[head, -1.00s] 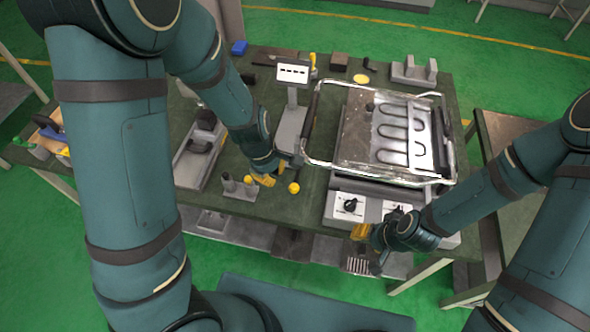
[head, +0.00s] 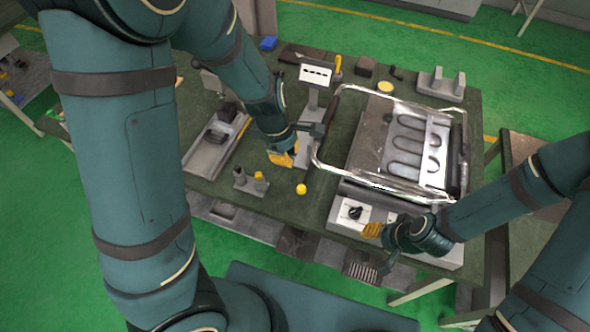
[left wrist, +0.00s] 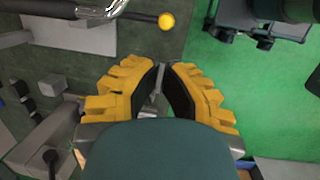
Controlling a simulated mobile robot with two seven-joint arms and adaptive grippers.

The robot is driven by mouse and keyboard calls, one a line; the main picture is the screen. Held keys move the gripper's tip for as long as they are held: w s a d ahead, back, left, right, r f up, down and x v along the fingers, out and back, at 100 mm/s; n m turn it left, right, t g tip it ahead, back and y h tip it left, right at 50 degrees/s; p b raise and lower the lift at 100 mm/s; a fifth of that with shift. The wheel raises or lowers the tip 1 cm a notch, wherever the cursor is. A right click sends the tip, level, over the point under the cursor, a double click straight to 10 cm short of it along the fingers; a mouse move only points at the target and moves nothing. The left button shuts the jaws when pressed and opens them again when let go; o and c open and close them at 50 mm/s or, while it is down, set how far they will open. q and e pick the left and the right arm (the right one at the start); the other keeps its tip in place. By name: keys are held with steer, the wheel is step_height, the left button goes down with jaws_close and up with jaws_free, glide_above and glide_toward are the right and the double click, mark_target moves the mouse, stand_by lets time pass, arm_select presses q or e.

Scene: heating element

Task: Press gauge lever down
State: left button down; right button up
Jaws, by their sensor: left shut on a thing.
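The gauge appears to be the upright stand with a white panel (head: 315,74) near the table's middle. A yellow ball knob (head: 301,189) is in front of it; the left wrist view shows this knob (left wrist: 166,20) on the end of a dark rod (left wrist: 138,16), seemingly the lever. My left gripper (head: 282,155) is behind and left of the knob, apart from it. In the left wrist view its yellow fingers (left wrist: 165,72) are closed together; what lies between them is unclear. My right gripper (head: 372,230) is by the control box; its opening is unclear.
A metal-framed heating element unit (head: 405,145) stands to the right, above the control box with a black dial (head: 355,212). Short grey posts (head: 240,178) stand left of the knob. A grey fixture (head: 215,145) lies further left.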

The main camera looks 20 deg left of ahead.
arm_select(q)
steer(key=f+b, duration=0.1)
steer(key=f, duration=0.3)
steer(key=w+d+f+b, duration=0.1)
steer(key=f, duration=0.4)
steer(key=d+f+b, duration=0.1)
steer(key=f, duration=0.3)
steer(key=shift+w+d+f, duration=0.15)
steer(key=shift+w+f, duration=0.05)
steer(key=shift+w, duration=0.05)
arm_select(e)
step_height(320, 180, down, 3)
steer(key=shift+f, duration=0.1)
arm_select(q)
steer(key=shift+f, duration=0.15)
arm_select(e)
steer(key=shift+f, duration=0.2)
